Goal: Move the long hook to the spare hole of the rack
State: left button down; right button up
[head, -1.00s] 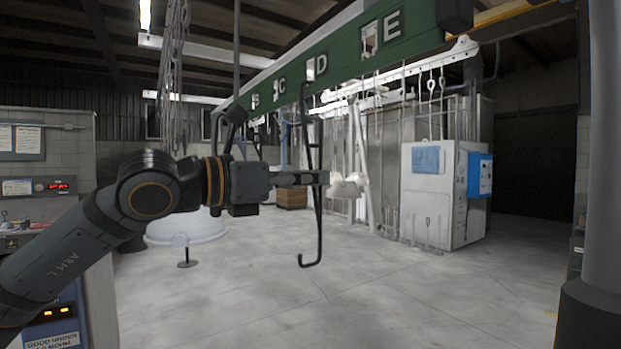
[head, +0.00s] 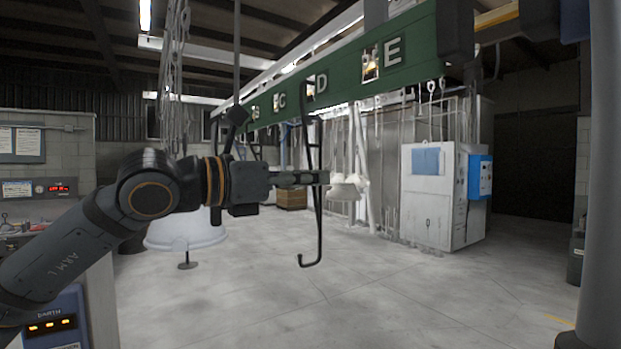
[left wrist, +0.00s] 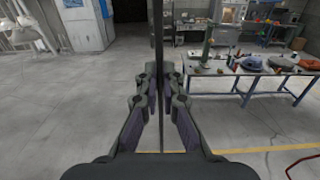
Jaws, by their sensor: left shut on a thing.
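The long hook (head: 320,225) is a thin black rod, upright, with its bent lower end curling to the left. My left gripper (head: 318,178) is shut on it around mid-length. In the left wrist view the hook (left wrist: 159,60) runs vertically between the fingers (left wrist: 159,95). The rack (head: 350,88) is a green beam with lettered holes, B to E, crossing the upper head view. The hole beside E (head: 371,65) looks empty. The hook's top overlaps the hole beside D; I cannot tell whether it touches the rack. My right gripper is out of view.
Chains (head: 172,80) hang at the upper left. A grey cabinet (head: 432,195) with a blue box stands behind at right. A round white table (head: 187,232) is beyond my arm. The floor below the hook is clear. The wrist view shows a workbench (left wrist: 240,85).

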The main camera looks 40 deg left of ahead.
pick_arm(q)
jog(key=b+v, duration=0.3)
jog(key=shift+s+a, duration=0.15)
jog(key=shift+s, duration=0.15)
dwell(0.6)
jog(key=b+v, duration=0.5)
jog(key=v, duration=0.5)
jog(key=shift+r+b, duration=0.15)
jog(key=shift+b, duration=0.15)
